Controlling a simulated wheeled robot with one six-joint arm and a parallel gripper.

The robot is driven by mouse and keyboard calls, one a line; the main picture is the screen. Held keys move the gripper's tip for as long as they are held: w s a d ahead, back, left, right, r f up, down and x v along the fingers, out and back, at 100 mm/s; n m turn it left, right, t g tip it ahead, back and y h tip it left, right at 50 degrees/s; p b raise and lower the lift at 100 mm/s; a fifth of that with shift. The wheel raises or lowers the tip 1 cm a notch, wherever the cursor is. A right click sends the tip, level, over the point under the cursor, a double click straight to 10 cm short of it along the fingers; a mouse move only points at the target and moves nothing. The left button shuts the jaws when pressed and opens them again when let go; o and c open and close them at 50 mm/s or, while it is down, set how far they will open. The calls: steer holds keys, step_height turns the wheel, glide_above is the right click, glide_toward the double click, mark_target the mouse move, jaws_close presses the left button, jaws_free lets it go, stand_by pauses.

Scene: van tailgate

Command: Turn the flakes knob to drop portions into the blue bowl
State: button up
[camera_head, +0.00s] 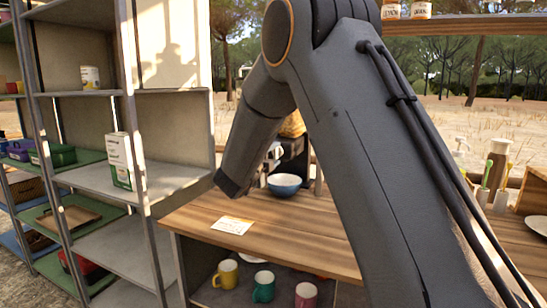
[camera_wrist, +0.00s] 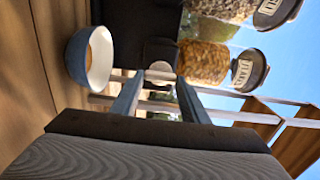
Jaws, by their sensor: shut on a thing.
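My gripper (camera_wrist: 160,80) is shut on the pale flakes knob (camera_wrist: 160,72) at the front of the dark dispenser housing, in the wrist view, which is turned on its side. The flakes canister (camera_wrist: 205,62) holds golden flakes, and its dark lid (camera_wrist: 247,71) carries a FLAKES label. The blue bowl (camera_wrist: 78,60), white inside, stands below the dispenser with something orange-brown in it. In the head view the blue bowl (camera_head: 284,190) sits on the wooden counter, just right of my gripper, whose fingertips are hard to make out. My arm hides much of the dispenser there.
A second canister (camera_wrist: 225,8) stands beside the flakes one. Yellow, teal and pink mugs (camera_head: 263,286) stand on the shelf below. Metal shelving (camera_head: 95,180) with a carton stands at left.

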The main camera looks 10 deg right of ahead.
steer(key=o, duration=1.1)
steer(key=shift+c, duration=0.2)
steer(key=v, duration=0.8)
steer(key=shift+b, duration=0.3)
steer(key=shift+w, duration=0.1)
